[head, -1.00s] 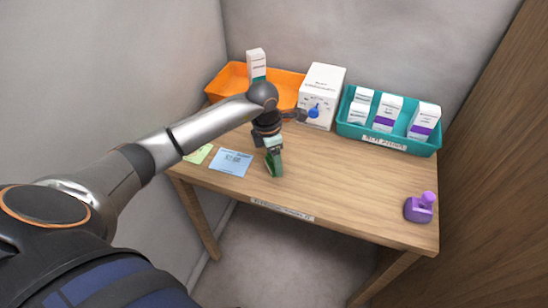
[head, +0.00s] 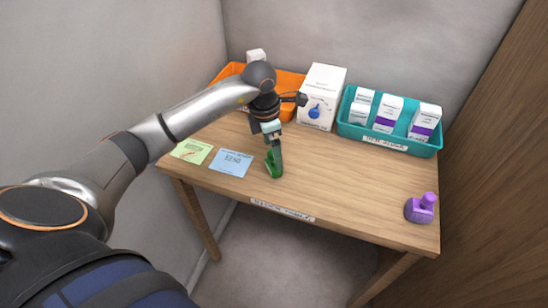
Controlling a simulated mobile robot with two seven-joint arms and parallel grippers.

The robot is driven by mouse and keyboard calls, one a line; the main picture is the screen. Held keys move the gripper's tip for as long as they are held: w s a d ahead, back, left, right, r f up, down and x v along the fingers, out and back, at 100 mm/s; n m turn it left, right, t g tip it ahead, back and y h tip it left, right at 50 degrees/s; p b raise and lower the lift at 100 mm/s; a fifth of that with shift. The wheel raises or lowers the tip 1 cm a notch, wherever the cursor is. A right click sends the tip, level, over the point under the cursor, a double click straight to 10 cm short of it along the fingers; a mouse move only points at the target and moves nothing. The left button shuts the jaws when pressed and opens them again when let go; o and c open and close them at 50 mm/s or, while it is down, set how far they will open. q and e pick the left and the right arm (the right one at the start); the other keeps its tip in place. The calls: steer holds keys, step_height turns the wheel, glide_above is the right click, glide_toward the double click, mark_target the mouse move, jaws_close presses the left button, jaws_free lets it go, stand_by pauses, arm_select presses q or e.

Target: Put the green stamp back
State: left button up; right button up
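The green stamp (head: 273,166) is on the wooden table near its front edge, just right of the blue card. My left gripper (head: 277,150) points down at the stamp, with its fingers at the stamp's upper part. A grey finger shows in front of the stamp's right side. The fingers hide part of the stamp, so I cannot tell whether they are closed on it or parted around it. My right gripper is not in view.
A green card (head: 192,151) and a blue card (head: 231,162) lie left of the stamp. A purple stamp (head: 421,208) stands at the right. An orange tray (head: 291,82), a white box (head: 321,95) and a teal tray (head: 389,145) line the back. The table's middle right is clear.

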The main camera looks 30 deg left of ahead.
mark_target(269, 154)
arm_select(q)
steer(key=r, duration=0.7)
steer(key=shift+s+a+r, duration=0.2)
steer(key=shift+s, duration=0.2)
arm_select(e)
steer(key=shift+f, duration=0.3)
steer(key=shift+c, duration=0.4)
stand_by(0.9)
